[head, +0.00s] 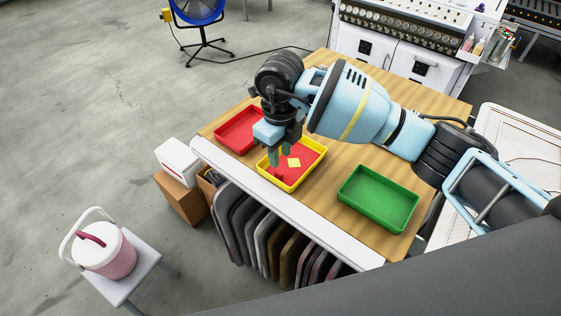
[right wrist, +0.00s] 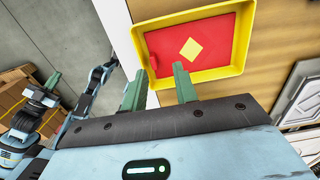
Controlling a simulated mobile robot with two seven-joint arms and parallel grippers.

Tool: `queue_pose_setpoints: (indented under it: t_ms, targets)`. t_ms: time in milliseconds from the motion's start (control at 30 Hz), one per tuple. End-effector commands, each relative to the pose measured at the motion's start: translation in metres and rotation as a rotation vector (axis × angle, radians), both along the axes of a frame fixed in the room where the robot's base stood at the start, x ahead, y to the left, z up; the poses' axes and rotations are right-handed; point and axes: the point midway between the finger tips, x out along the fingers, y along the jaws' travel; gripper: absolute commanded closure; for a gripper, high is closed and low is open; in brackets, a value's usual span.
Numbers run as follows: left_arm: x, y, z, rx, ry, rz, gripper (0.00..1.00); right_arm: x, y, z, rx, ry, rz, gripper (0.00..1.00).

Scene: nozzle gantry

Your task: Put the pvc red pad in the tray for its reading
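The red pad (right wrist: 213,50) lies flat in the yellow tray (right wrist: 193,14), with a yellow diamond on its face and a small red raised piece near its left edge. In the head view the pad (head: 304,153) is partly hidden by my right gripper (head: 279,158), which points down over the left part of the yellow tray (head: 312,168). In the right wrist view its two green fingers (right wrist: 158,80) are apart with nothing between them. My left gripper (right wrist: 45,88) shows small at the left of the right wrist view; its opening is unclear.
A plain red tray (head: 236,132) is at the left and a plain green tray (head: 377,199) at the right on the wooden table (head: 421,103). Both look empty. A white ledge (head: 285,206) runs along the table's front. A pink bucket (head: 104,251) stands on a stool.

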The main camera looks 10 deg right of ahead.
Motion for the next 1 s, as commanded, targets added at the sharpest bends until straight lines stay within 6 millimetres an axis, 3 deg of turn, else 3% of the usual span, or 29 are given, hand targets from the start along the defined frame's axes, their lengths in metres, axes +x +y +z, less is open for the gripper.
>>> queue_pose_setpoints:
  t_ms: [200,400,1000]
  targets:
    - [0.001,0.000,0.002,0.000,-0.004,0.001,1.00,0.000,0.000,0.044,-0.001,-0.003,0.000,0.71]
    - [0.001,0.000,0.001,0.000,-0.003,0.001,1.00,0.000,0.000,0.066,0.000,-0.001,0.000,0.71]
    - [0.001,0.000,0.001,-0.001,-0.002,0.002,1.00,0.000,0.000,0.071,-0.001,0.001,0.000,0.71]
